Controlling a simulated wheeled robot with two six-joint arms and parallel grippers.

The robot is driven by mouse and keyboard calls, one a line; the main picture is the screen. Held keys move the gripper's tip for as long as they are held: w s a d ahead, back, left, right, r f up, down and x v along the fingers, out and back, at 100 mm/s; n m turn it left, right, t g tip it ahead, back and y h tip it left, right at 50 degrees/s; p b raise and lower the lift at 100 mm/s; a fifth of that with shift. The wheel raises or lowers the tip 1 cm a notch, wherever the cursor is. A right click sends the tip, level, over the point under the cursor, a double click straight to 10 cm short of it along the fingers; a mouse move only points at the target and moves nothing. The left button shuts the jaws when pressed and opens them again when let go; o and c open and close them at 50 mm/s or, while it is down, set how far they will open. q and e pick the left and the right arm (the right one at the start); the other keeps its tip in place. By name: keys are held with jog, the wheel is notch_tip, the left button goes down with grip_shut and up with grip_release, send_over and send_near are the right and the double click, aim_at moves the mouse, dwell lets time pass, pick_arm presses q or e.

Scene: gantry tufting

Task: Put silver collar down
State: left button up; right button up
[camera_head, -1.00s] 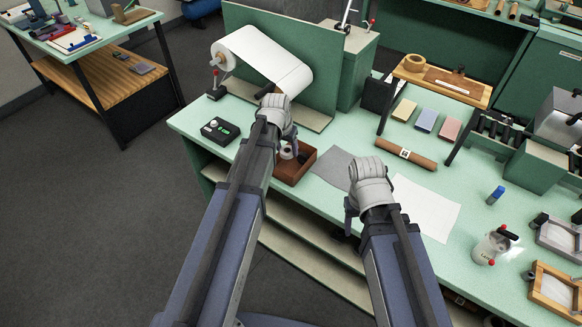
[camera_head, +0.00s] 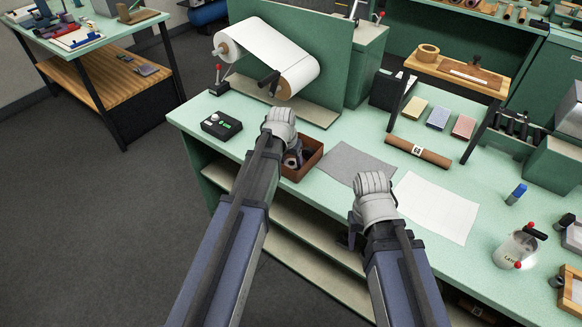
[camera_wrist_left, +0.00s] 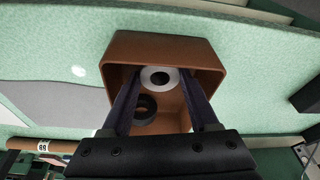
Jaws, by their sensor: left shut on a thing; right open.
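The silver collar (camera_wrist_left: 159,78) is a pale metal ring with a dark hole, seen in the left wrist view between my left fingertips. My left gripper (camera_wrist_left: 158,80) is shut on it, inside or just over the brown open tray (camera_wrist_left: 205,52). I cannot tell whether the collar touches the tray floor. A black ring (camera_wrist_left: 145,108) lies in the tray nearer the gripper body. In the head view the tray (camera_head: 313,158) is partly hidden behind my left wrist. My right gripper (camera_head: 352,236) is open, low at the table's front edge, its fingers mostly hidden.
A grey sheet (camera_head: 345,162) and a white sheet (camera_head: 437,207) lie right of the tray. A small black box with a green display (camera_head: 221,125) sits to its left. A paper roll (camera_head: 265,52) stands behind, and a brown roll (camera_head: 418,151) lies further right.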

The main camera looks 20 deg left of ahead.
pick_arm(q)
jog(key=shift+f, duration=0.1)
jog(key=shift+f, duration=0.1)
jog(key=shift+f, duration=0.15)
jog(key=o, duration=1.1)
